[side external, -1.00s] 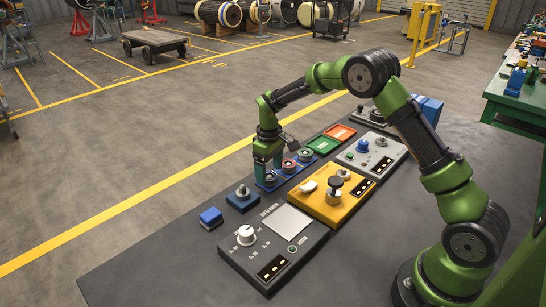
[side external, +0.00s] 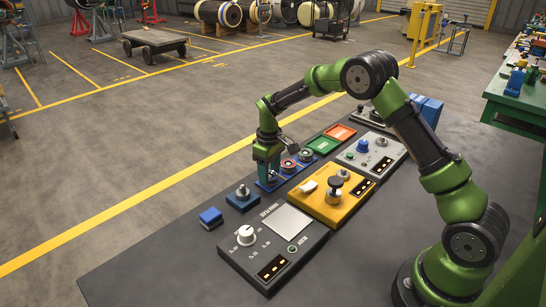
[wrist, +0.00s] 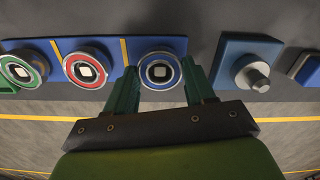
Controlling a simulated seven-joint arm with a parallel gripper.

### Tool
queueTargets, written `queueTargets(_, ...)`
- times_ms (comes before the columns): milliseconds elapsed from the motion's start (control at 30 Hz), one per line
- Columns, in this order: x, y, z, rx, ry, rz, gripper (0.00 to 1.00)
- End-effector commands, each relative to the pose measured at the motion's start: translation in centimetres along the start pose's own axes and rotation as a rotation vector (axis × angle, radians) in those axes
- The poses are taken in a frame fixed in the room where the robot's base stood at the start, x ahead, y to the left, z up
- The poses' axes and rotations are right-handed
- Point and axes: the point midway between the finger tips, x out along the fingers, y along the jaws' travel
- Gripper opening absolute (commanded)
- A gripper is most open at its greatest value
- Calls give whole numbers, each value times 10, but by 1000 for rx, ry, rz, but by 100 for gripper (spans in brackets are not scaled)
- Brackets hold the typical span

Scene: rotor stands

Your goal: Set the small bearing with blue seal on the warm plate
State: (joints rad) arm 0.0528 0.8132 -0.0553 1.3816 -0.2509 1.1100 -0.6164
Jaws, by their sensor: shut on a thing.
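The small bearing with blue seal (wrist: 160,71) sits at the end of a blue tray (wrist: 112,47), between my gripper's fingers in the wrist view. My gripper (side external: 269,180) is shut on it, low over the tray in the side view, where the fingers mostly hide the bearing. The bearing still appears at tray level. The warm plate (side external: 287,220) is a pale, bare square on a dark grey unit with a white knob (side external: 246,235), nearer the camera than the tray.
Bearings with red seal (wrist: 87,69) and green seal (wrist: 22,69) share the tray. A blue block with a metal post (side external: 242,194) and a small blue block (side external: 211,216) stand nearby. A yellow unit (side external: 330,207) lies beside the tray; green (side external: 322,145) and orange (side external: 340,132) trays lie beyond.

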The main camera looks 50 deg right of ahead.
Motion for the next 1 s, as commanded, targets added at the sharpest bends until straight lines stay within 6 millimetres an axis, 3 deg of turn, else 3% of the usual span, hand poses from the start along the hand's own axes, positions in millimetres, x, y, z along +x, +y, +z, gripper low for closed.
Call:
queueTargets(167, -23, 0, -1, 0, 6, 2, 20)
queueTargets(633, -111, -4, -2, -8, 5, 1, 20)
queueTargets(800, -137, -42, 24, -93, 3, 0, 20)
queueTargets(1000, -143, -94, 77, -287, 1, 2, 20)
